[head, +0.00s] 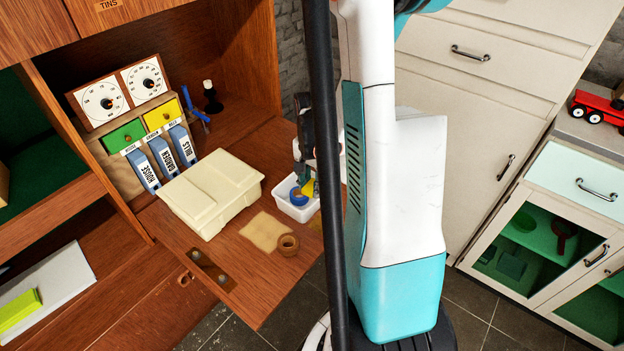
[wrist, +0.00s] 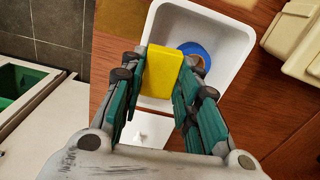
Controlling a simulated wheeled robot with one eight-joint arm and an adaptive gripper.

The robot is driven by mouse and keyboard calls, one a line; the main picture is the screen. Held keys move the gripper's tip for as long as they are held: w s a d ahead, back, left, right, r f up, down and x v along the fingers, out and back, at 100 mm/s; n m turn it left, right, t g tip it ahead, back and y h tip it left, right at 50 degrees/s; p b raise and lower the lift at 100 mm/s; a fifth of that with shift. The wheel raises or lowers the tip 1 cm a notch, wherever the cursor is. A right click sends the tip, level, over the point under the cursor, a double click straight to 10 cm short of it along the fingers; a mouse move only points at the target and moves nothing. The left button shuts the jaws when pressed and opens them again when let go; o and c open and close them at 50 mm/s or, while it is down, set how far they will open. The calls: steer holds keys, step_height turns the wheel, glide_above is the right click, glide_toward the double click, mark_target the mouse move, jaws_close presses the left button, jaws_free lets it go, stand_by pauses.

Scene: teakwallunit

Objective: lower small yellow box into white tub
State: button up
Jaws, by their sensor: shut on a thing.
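The small yellow box (wrist: 162,72) is between the fingers of my gripper (wrist: 162,85), which is shut on it. In the head view the yellow box (head: 309,187) shows partly beside my gripper (head: 304,180), over the white tub (head: 300,213). In the wrist view the white tub (wrist: 232,25) is below the box, and the box overlaps its near left part. A blue ring-shaped item (wrist: 196,54) lies in the tub, to the right of the box. I cannot tell how far the box is above the tub floor.
A cream lidded case (head: 212,192) stands left of the tub on the wooden flap. A brown ring (head: 288,244) and a tan cloth-like square (head: 265,231) lie nearby. Blue binders (head: 163,158) and small drawers (head: 124,135) stand behind. My arm hides the area right of the tub.

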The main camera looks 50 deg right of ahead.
mark_target(311, 185)
steer(key=shift+f, duration=1)
steer(key=shift+s+f, duration=0.2)
steer(key=shift+f, duration=0.3)
steer(key=shift+c, duration=0.6)
steer(key=shift+w+f, duration=0.25)
steer(key=shift+f, duration=0.2)
steer(key=shift+c, duration=0.2)
steer(key=shift+r, duration=0.1)
steer(key=o, duration=1.5)
steer(key=shift+s, duration=0.1)
step_height(311, 185, up, 12)
steer(key=shift+f, duration=0.1)
